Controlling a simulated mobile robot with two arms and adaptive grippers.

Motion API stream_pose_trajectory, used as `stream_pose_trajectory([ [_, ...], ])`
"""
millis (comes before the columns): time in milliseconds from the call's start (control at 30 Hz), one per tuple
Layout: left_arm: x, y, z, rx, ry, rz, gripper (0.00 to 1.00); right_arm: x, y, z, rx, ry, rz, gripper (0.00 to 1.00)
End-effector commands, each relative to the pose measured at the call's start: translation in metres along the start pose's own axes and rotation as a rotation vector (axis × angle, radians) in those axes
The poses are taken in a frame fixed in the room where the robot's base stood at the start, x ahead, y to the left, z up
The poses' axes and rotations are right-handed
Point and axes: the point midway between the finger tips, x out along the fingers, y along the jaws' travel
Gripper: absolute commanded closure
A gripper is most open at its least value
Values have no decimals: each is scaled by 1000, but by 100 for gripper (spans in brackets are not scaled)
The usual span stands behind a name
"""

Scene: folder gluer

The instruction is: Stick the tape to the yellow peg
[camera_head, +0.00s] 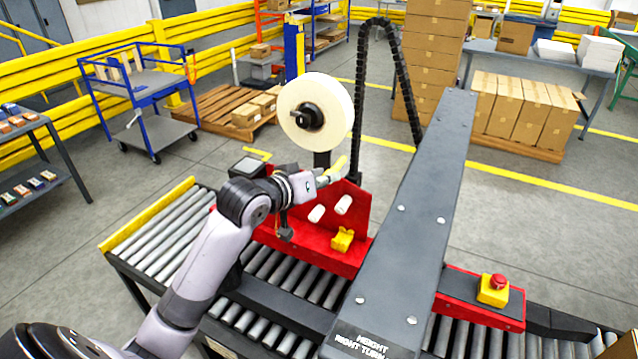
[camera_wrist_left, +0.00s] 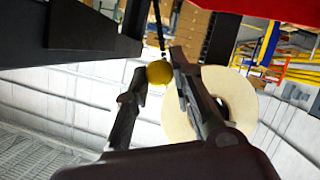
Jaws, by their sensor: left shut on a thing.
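The tape (camera_head: 341,96) is a large cream roll on a black hub above the red machine plate, and it shows behind one finger in the left wrist view (camera_wrist_left: 236,97). The yellow peg (camera_head: 337,166) sticks out just beyond my left gripper (camera_head: 322,180), below the roll. In the left wrist view its round yellow end (camera_wrist_left: 159,72) sits between the two fingertips of my left gripper (camera_wrist_left: 158,80), which are closed on its sides. I cannot make out a loose tape end. My right gripper is not in view.
Two white rollers (camera_head: 344,204) and a yellow block (camera_head: 342,240) are on the red plate (camera_head: 318,247) below the gripper. A long grey beam (camera_head: 415,200) runs close on the right. An emergency stop (camera_head: 494,289) sits further right. Roller conveyors (camera_head: 170,240) lie underneath.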

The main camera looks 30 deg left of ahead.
Motion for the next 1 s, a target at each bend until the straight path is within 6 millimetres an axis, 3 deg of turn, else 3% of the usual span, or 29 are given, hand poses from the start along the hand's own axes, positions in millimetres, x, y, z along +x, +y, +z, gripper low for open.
stream_pose_trajectory([
  [1000, 66, 0, -28, 0, 2, 1, 100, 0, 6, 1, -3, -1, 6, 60],
])
